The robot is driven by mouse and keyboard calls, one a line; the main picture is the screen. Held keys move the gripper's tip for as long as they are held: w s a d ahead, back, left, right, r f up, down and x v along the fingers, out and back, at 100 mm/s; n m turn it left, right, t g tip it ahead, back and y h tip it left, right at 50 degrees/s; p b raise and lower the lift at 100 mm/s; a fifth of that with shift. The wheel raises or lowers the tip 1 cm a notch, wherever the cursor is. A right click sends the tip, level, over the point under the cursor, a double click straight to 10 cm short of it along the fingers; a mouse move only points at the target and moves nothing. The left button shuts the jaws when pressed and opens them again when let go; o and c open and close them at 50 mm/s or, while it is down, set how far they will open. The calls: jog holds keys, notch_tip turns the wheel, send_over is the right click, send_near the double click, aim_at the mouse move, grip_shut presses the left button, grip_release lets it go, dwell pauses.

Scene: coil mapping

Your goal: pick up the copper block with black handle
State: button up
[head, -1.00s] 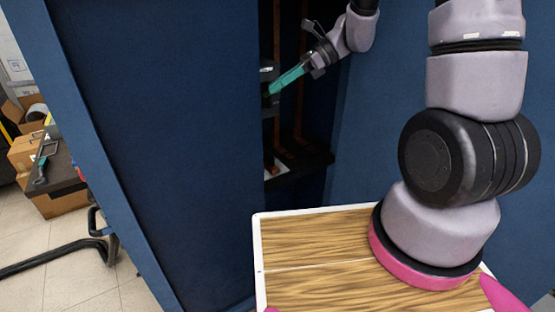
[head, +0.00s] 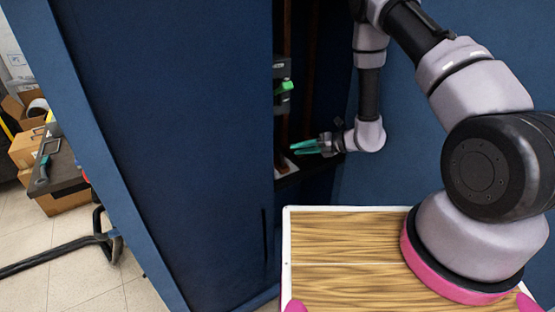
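My gripper (head: 304,148) with teal fingers is inside the tall opening of the dark blue cabinet, low down, pointing left. Its two fingers show apart with a dark gap between them, and I see nothing held. A dark shelf (head: 290,181) lies just below the fingers. A small pale and brownish piece (head: 284,165) shows at the shelf's left, partly hidden by the cabinet edge. I cannot tell whether it is the copper block with black handle, which I cannot clearly make out.
A black fitting with a green part (head: 285,87) is on the cabinet's inside, above my gripper. The blue cabinet panel (head: 165,130) stands close on the left of the opening. Dark brown vertical bars (head: 310,70) run behind. A table with a tool and boxes stands far left.

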aim_at(278, 151)
jog(key=x, duration=0.8)
jog(key=shift+a+f, duration=0.1)
jog(key=shift+a, duration=0.25)
grip_shut()
jog(key=shift+w, duration=0.1)
dwell(0.9)
